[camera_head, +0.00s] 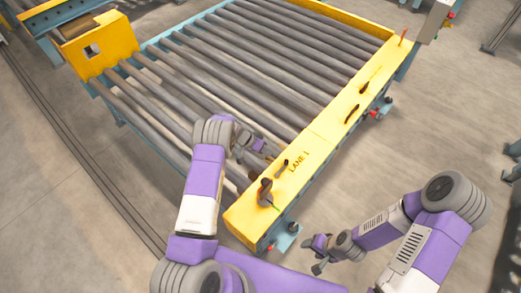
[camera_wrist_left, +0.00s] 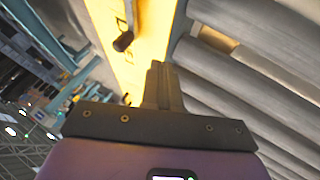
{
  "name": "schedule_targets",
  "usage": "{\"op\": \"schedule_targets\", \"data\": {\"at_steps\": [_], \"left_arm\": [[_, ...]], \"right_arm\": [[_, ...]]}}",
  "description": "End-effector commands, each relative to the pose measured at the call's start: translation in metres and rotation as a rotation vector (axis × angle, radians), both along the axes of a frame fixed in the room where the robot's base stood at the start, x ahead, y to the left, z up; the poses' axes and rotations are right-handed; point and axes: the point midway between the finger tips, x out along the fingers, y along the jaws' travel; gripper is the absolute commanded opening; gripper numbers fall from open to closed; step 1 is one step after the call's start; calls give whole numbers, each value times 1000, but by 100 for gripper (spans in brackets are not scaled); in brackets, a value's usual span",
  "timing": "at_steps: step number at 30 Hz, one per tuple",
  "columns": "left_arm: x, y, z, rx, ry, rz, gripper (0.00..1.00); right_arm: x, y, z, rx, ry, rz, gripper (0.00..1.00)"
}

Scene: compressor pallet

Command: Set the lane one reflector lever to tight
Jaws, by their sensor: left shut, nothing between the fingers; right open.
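The yellow beam (camera_head: 320,135) with the text "LANE 1" runs along the near right side of the roller bed. A dark lever (camera_head: 265,190) stands near its front end, and a dark slot-like part (camera_head: 281,169) lies beside the text. I cannot tell which way the lever is set. My left gripper (camera_head: 270,154) is shut and empty, over the rollers just beside the beam. In the left wrist view its fingers (camera_wrist_left: 161,78) point along the beam's edge, apart from a dark knob (camera_wrist_left: 123,41) on the beam. My right gripper (camera_head: 315,255) is open, low and right of the beam.
Grey rollers (camera_head: 240,70) fill the conveyor behind the beam. More dark fittings (camera_head: 352,114) and a red-tipped post (camera_head: 403,37) stand farther along the beam. A yellow block (camera_head: 98,45) is at the back left. The floor (camera_head: 430,120) to the right is clear.

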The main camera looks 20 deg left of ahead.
Motion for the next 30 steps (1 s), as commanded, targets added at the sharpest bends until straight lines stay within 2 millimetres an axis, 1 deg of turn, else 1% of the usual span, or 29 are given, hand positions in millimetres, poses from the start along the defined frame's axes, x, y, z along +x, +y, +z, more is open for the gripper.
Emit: {"op": "schedule_targets", "data": {"at_steps": [1,5,6,9,13,20,26,30], "left_arm": [[3,-7,-14,-1,0,-3,0],[9,-21,-33,-1,0,-1,0],[8,-29,-28,-2,-2,-1,0],[3,-42,-26,-1,0,-2,0],[1,-53,-26,-1,0,0,0],[0,-58,-25,1,0,0,0],[0,-57,-25,1,-1,0,0],[-1,-53,-25,1,-1,-3,0]], "right_arm": [[0,0,-8,0,0,0,56],[0,0,-17,0,0,0,56],[0,0,-17,0,0,0,56],[0,0,-18,0,0,0,56],[0,0,-21,0,0,0,56],[0,0,-21,0,0,0,56],[0,0,-21,0,0,0,56],[0,0,-20,0,0,0,56]]}}
